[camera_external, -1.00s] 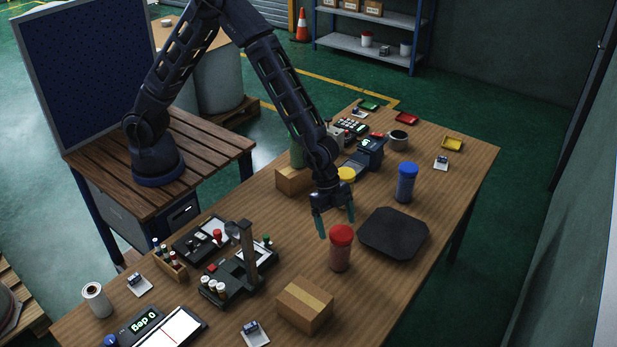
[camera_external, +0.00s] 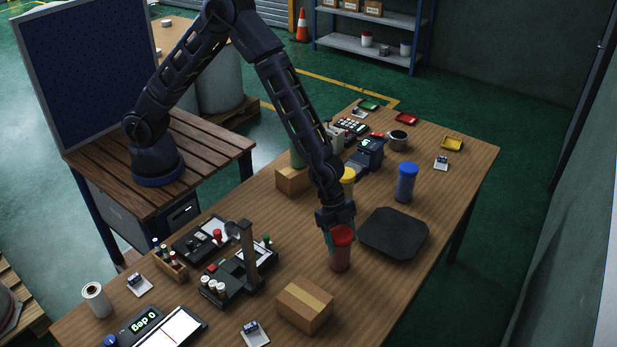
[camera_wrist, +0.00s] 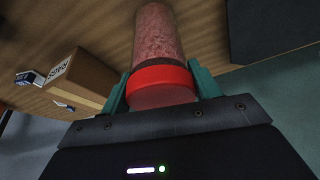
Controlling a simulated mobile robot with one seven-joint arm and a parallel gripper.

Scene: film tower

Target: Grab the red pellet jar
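The red pellet jar (camera_external: 340,258) stands upright on the wooden table, with a red lid and reddish pellets inside. My gripper (camera_external: 341,236) is at the jar's top, with its teal fingers on either side of the lid. In the wrist view the jar (camera_wrist: 158,35) lies between the two fingers (camera_wrist: 160,88), its red lid close to the palm. The fingers look near or against the lid's sides; whether they press on it I cannot tell.
A cardboard box (camera_external: 305,306) sits in front of the jar, and a black square pad (camera_external: 393,233) lies to its right. A blue-lidded jar (camera_external: 406,182) and a yellow-lidded jar (camera_external: 348,176) stand farther back. A black stand with a post (camera_external: 248,256) is to the left.

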